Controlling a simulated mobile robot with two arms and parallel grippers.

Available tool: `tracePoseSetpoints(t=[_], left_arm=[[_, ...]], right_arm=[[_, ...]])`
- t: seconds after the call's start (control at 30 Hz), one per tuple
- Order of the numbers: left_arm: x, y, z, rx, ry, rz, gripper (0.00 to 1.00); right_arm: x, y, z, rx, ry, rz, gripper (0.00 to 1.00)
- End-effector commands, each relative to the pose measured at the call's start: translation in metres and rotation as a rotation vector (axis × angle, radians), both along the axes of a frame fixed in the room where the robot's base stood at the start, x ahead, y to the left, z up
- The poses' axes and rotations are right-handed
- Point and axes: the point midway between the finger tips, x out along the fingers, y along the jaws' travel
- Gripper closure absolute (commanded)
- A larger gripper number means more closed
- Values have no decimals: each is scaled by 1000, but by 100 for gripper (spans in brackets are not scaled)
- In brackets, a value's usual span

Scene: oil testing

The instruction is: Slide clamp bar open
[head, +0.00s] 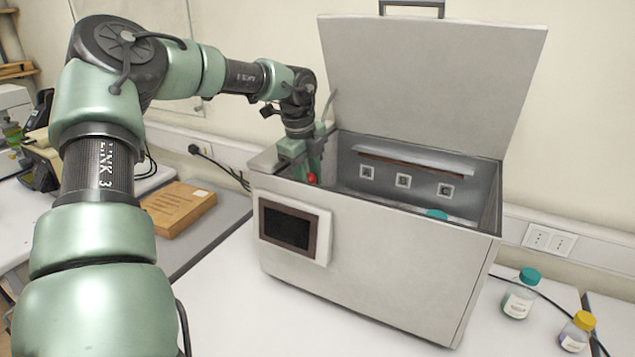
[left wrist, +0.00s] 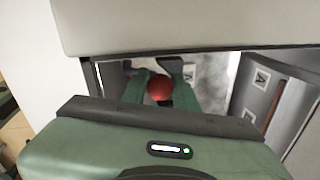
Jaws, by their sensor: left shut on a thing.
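The grey test machine (head: 370,270) stands on the table with its lid (head: 430,80) raised. Inside, a long bar with a brownish edge (head: 420,164) runs along the back wall above the A, B and C labels; I take it as the clamp bar. My left gripper (head: 314,172) reaches down inside the left end of the opening. It is shut on a red knob (head: 312,179), which shows between the green fingers in the left wrist view (left wrist: 159,88). How the knob joins the bar is hidden. My right gripper is out of view.
A teal cap (head: 436,214) shows inside the machine near the front wall. Bottles with a teal cap (head: 519,298) and a yellow cap (head: 577,333) stand to the right. A brown box (head: 178,208) lies at left. The machine's walls closely surround my left gripper.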

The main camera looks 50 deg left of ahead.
Motion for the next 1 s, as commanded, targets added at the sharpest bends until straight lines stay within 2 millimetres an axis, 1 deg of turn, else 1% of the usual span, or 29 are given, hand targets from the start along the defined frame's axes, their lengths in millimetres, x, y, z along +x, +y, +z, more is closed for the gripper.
tracePoseSetpoints(t=[0.03, 0.07, 0.1, 0.17, 0.23, 0.3, 0.53, 0.63, 0.77, 0.9, 1.0], left_arm=[[-5, -2, -6, -9, 19, 0, 100], [-5, -2, -6, -9, 20, 0, 100], [-5, -2, -7, -9, 21, 0, 66], [-5, -2, -7, -9, 20, 0, 51], [-4, -2, -6, -8, 17, -1, 51], [-3, -2, -5, -7, 14, -1, 51], [-2, -1, -3, -5, 10, -1, 51], [-2, -2, 3, -4, 6, 0, 51], [-6, -3, 21, -2, 4, -1, 51], [-10, -4, 45, -2, 6, 0, 51], [-13, -4, 59, -2, 8, 1, 51]], right_arm=[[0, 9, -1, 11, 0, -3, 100], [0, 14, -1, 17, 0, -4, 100], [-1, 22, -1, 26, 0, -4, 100], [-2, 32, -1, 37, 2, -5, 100], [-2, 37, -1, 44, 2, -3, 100], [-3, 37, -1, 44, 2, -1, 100], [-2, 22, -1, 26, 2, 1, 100], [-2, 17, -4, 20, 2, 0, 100], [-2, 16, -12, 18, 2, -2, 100], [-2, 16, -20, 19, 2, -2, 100], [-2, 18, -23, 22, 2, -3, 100]])
